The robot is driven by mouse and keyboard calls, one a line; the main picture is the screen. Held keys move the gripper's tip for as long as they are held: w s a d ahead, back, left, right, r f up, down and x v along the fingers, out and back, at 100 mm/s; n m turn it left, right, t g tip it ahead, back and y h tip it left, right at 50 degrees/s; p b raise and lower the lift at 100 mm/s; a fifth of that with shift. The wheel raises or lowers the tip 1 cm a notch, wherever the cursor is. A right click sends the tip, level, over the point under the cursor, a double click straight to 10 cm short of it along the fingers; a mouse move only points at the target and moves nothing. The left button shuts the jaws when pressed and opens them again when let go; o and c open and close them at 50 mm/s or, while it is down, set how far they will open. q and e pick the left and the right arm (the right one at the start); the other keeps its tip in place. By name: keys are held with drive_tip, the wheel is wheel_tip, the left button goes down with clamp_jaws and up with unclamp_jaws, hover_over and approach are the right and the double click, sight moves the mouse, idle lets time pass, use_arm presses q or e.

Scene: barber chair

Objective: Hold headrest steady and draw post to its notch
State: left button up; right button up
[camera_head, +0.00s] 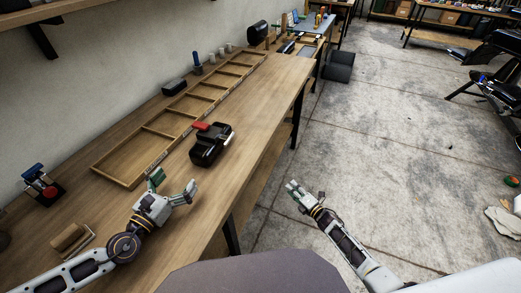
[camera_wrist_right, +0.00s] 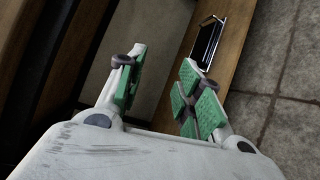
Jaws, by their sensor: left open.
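A black block-like object with a red part (camera_head: 210,146) lies on the wooden bench, in front of the divided tray; it may be the headrest, but I cannot tell its post or notch apart. My left gripper (camera_head: 174,183) is above the bench, nearer to me than the black object and apart from it, with its fingers spread and empty. My right gripper (camera_head: 303,194) is out over the floor, to the right of the bench and away from the object. In the right wrist view its green-padded fingers (camera_wrist_right: 162,80) stand apart with nothing between them.
A long wooden divided tray (camera_head: 130,184) lies along the bench (camera_head: 262,115). A red-and-dark device (camera_head: 44,187) and a small wooden block (camera_head: 69,238) sit at the left. Dark boxes (camera_head: 339,66) stand on the floor (camera_head: 385,130). The floor right of the bench is mostly clear.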

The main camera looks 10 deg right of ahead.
sight(201, 148)
drive_tip(key=w+a+r+n+g+y, duration=0.1)
drive_tip(key=w+a+r+n+y, duration=0.2)
drive_tip(key=r+n, duration=0.5)
drive_tip(key=w+a+r+n+y, duration=0.1)
drive_tip(key=a+r+n+y, duration=0.4)
drive_tip(key=r, duration=0.5)
drive_tip(key=s+a+r+n+g+y, duration=0.1)
drive_tip(key=a+r+n+g, duration=0.1)
drive_tip(key=n, duration=0.3)
drive_tip(key=s+a+r+n+g+y, duration=0.1)
drive_tip(key=a+r+n+g+y, duration=0.1)
drive_tip(key=r+n, duration=0.3)
drive_tip(key=s+a+r+n+g+y, duration=0.1)
drive_tip(key=a+r+n+g+y, duration=0.1)
drive_tip(key=n, duration=0.3)
drive_tip(key=shift+a+r+g, duration=0.1)
drive_tip(key=shift+r+g, duration=0.3)
drive_tip(key=shift+r, duration=0.25)
drive_tip(key=shift+s+a+r+n+g+y, duration=0.15)
drive_tip(key=shift+a+n, duration=0.2)
drive_tip(key=shift+n, duration=0.1)
drive_tip(key=shift+s+a+r+n+g+y, duration=0.15)
drive_tip(key=shift+a+n, duration=0.15)
drive_tip(key=shift+n, duration=0.15)
use_arm(q)
drive_tip(key=shift+w, duration=0.1)
drive_tip(key=shift+x, duration=6.8)
drive_tip(key=shift+d, duration=0.1)
